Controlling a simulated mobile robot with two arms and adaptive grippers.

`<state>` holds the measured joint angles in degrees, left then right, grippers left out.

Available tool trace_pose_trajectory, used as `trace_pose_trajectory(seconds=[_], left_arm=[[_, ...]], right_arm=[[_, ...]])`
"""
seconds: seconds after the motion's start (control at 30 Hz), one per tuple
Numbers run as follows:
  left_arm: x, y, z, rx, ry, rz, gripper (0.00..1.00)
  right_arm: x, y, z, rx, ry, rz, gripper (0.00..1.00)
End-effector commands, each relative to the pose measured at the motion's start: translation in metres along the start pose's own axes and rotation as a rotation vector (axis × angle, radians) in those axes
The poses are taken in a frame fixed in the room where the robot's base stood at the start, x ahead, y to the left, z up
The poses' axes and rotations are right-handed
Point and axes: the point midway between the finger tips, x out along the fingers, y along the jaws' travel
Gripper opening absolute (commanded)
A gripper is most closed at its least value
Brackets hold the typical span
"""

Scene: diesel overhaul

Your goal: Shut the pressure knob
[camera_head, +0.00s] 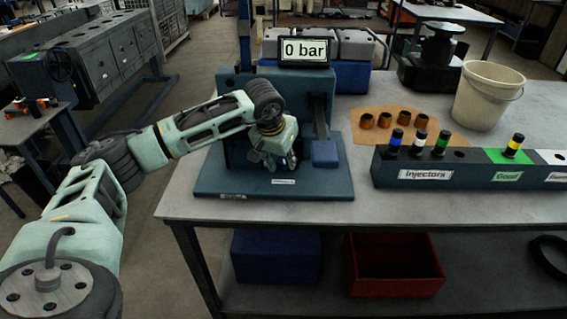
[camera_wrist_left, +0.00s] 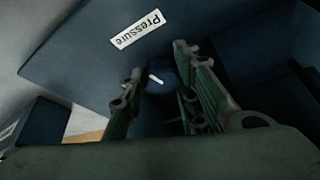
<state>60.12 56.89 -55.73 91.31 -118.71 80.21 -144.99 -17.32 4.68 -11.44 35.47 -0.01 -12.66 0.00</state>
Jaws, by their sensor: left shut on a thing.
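The pressure knob (camera_wrist_left: 158,88) is dark blue with a short white pointer mark. It shows in the left wrist view between the two fingers of my left gripper (camera_wrist_left: 158,92), below a white "Pressure" label (camera_wrist_left: 138,29). My left gripper is shut on the knob, one finger on each side. In the head view, my left gripper (camera_head: 276,157) is at the front of the blue test stand (camera_head: 236,150) and hides the knob. The display (camera_head: 304,51) on top of the stand reads "0 bar". My right gripper is in neither view.
The stand is on a grey workbench (camera_head: 366,205). To its right are an injector rack (camera_head: 440,178) with several injectors, several copper-coloured cups (camera_head: 384,120) on brown paper, and a white bucket (camera_head: 487,95). A blue block (camera_head: 325,153) sits close right of the gripper.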

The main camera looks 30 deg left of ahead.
Motion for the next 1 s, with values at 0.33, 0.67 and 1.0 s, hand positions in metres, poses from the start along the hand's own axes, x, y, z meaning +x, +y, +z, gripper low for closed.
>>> trace_pose_trajectory(seconds=[0.33, 0.67, 1.0], left_arm=[[-0.0008, 0.0045, 0.0000, 0.158, 0.005, 0.076, 0.02], [-0.0009, 0.0055, 0.0003, 0.159, 0.004, 0.078, 0.35], [-0.0011, 0.0026, -0.0002, 0.156, 0.005, 0.072, 0.41]], right_arm=[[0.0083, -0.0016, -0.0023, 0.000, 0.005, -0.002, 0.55], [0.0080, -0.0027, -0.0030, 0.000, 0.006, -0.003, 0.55], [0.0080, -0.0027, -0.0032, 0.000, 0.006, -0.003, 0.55]])
